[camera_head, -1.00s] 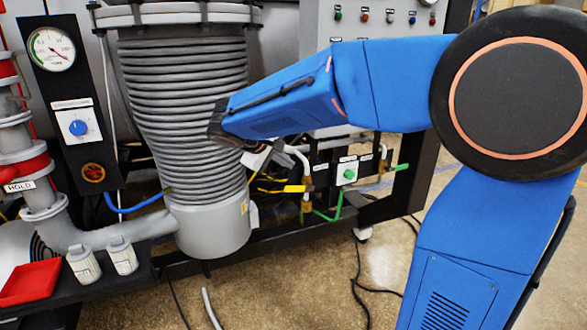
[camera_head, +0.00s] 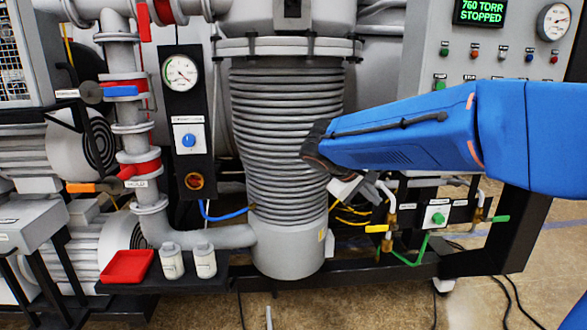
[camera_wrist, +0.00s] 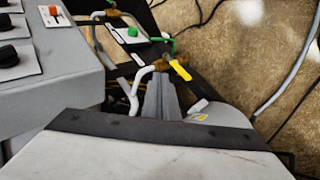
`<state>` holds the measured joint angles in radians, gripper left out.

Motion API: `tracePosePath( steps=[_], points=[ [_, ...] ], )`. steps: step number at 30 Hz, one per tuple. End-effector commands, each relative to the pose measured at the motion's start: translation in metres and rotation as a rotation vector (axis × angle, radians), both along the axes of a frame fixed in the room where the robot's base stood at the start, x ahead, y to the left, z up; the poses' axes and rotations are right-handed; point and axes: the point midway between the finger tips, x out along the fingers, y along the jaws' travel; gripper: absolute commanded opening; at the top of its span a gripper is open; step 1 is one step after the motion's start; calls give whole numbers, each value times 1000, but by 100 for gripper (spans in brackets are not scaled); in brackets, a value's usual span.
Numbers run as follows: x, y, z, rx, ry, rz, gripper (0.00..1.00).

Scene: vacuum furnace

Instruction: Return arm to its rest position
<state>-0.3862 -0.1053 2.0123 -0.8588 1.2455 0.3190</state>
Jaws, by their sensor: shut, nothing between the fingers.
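My blue arm (camera_head: 400,135) reaches in from the right in the head view. Its dark wrist end (camera_head: 318,145) is in front of the ribbed grey column (camera_head: 285,130). My gripper (camera_wrist: 161,78) shows in the wrist view as narrow grey fingers, shut and empty. It points toward the pipes and valves under the control panel.
A yellow-handled valve (camera_head: 378,228) and a green-button box (camera_head: 437,214) are low, right of the column. A red tray (camera_head: 128,267) and two white bottles (camera_head: 188,262) stand at lower left. The control panel (camera_head: 470,65) is above the arm. Open floor lies in front.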

Motion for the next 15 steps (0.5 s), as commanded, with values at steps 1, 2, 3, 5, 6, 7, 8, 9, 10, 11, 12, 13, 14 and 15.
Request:
tracePosePath(
  steps=[1,2,3,5,6,7,8,9,10,11,12,13,14,15],
  points=[
    [-13,-8,-1,25,3,-11,0],
    [-21,-12,-3,43,8,-17,0],
    [-33,-17,-6,74,12,-25,0],
    [-53,-25,-12,119,21,-38,0],
    [-67,-29,-16,151,25,-46,0],
    [-76,-32,-19,175,26,-53,0],
    [-86,-34,-23,199,30,-58,0],
    [-99,-37,-27,230,32,-66,0],
    [-109,-39,-30,254,32,-72,0],
    [-118,-41,-33,278,33,-76,0],
    [-130,-43,-38,308,32,-84,0],
    [-139,-44,-41,332,30,-89,0],
    [-148,-44,-45,356,29,-94,0],
    [-160,-45,-50,387,26,-100,0]
  ],
)
